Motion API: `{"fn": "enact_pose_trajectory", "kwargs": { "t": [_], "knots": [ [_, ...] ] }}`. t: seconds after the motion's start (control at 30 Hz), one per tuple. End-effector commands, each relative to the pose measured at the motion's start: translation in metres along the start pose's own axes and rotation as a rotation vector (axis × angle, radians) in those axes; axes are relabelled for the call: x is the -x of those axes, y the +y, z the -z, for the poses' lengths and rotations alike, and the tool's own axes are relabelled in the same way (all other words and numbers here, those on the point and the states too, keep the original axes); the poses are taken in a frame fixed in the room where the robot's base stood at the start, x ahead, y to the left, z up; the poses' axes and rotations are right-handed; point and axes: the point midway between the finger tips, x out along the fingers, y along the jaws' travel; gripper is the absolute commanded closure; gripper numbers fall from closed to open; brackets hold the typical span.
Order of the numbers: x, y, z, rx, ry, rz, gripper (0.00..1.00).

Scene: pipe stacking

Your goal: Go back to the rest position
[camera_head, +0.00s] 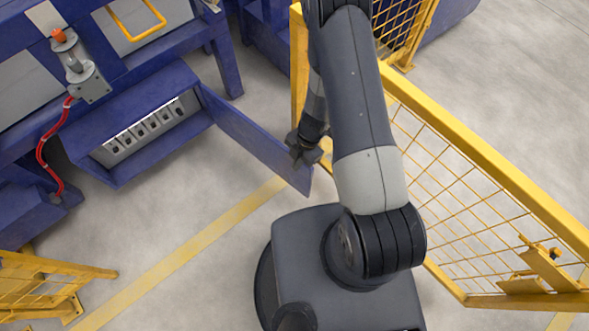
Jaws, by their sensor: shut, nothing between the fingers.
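My gripper (306,156) shows near the middle of the head camera view, partly hidden behind my own arm. It is small and dark, and its jaws are shut with nothing visible in them. My arm reaches up from the base at the bottom, bends at the top of the picture and comes back down to the gripper. No pipes are visible.
A blue cabinet (84,150) with a row of switches (145,125) stands at left. A red hose (42,150) hangs beside it. Yellow mesh fencing (470,150) runs close along the right, with another yellow fence piece (45,285) at lower left. Grey floor with a yellow line (180,255) is clear between.

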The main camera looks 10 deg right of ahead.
Motion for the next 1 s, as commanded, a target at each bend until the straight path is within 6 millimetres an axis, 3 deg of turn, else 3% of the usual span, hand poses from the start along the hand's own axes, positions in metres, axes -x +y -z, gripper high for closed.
{"fn": "enact_pose_trajectory", "kwargs": {
  "t": [0.03, 0.2, 0.6, 0.77, 1.0],
  "knots": [
    [0.010, 0.001, 0.000, -0.001, -0.001, -0.002, 1.00],
    [0.023, 0.001, 0.000, -0.002, 0.001, 0.000, 1.00],
    [0.023, 0.001, 0.000, -0.001, 0.001, 0.001, 1.00],
    [0.010, 0.000, 0.000, -0.001, 0.003, 0.003, 1.00],
    [-0.035, -0.002, -0.001, -0.002, 0.002, 0.003, 1.00]
  ]
}}
